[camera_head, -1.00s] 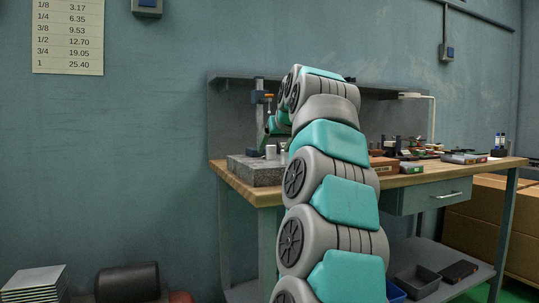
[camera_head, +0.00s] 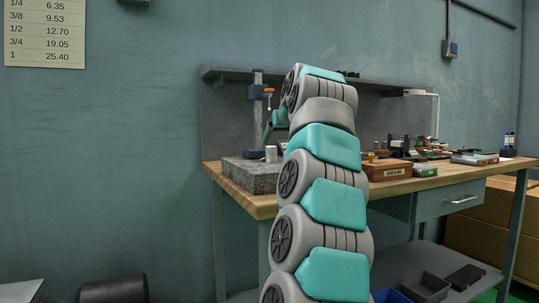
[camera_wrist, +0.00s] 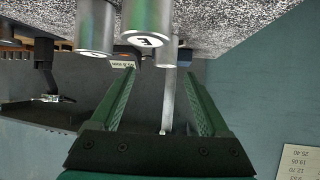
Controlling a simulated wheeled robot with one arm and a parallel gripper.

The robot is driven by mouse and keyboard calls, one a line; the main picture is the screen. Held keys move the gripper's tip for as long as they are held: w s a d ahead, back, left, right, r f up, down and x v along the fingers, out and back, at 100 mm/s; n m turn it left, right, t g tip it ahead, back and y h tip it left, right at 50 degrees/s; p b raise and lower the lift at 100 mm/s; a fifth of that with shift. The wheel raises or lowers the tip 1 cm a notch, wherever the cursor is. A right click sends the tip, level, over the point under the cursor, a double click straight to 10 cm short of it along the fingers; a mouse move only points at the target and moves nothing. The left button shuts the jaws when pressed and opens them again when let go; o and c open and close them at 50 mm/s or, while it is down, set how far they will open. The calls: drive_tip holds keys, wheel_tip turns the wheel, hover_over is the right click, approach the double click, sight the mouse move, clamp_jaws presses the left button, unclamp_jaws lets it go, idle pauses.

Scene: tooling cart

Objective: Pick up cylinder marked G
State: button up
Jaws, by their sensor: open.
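In the wrist view, which looks upside down, several grey metal cylinders stand on a speckled granite block (camera_wrist: 235,22). The middle cylinder (camera_wrist: 148,22) has a dark letter on its end face that looks like E or F. The left cylinder (camera_wrist: 96,28) has a mark too slanted to read. I cannot read a G on any. My gripper (camera_wrist: 160,74) is open and empty, its green fingers pointing toward the cylinders, apart from them. In the head view one cylinder (camera_head: 271,154) shows on the granite block (camera_head: 250,179).
The wooden workbench (camera_head: 262,206) carries the block at its left end. A shelf (camera_head: 225,73) runs along the back.

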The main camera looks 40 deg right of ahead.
sight(273, 148)
drive_tip(key=shift+a+f+x, duration=0.1)
drive_tip(key=shift+a+x, duration=0.05)
drive_tip(key=shift+x, duration=1.05)
drive_tip(key=shift+a+f+x, duration=0.1)
drive_tip(key=shift+a+x, duration=0.05)
drive_tip(key=shift+x, duration=1)
drive_tip(key=shift+a+x, duration=0.2)
drive_tip(key=shift+x, duration=1)
drive_tip(key=shift+w, duration=0.1)
drive_tip(key=shift+c, duration=0.3)
clamp_jaws()
